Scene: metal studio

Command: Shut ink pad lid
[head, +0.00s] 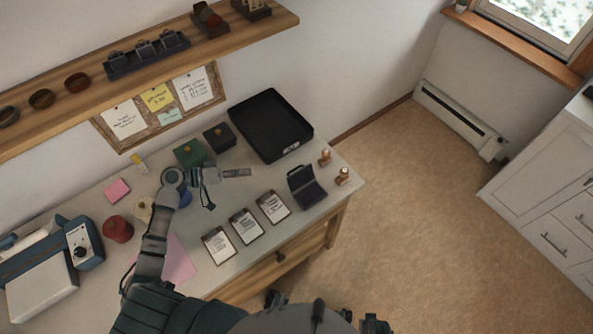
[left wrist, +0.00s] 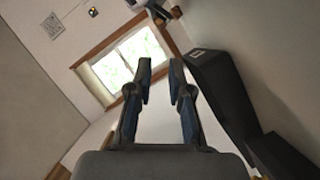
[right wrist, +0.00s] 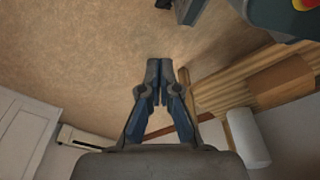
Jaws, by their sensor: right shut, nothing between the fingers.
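The ink pad (head: 312,194) is a small black case near the right front of the desk. Its lid (head: 299,174) stands raised at the back, so the case is open. My left gripper (head: 224,188) is over the desk to the left of the ink pad, apart from it. In the left wrist view its fingers (left wrist: 160,78) are spread with nothing between them. My right gripper (right wrist: 160,72) shows in the right wrist view with its fingertips together and empty, above the floor. The ink pad cannot be made out in either wrist view.
A black tray (head: 262,100) lies at the back right. Two small wooden stamps (head: 342,177) stand right of the ink pad. Several clipped cards (head: 246,227) lie left of it. Green (head: 188,152) and dark boxes stand behind my left gripper. A shelf (head: 150,75) overhangs the back.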

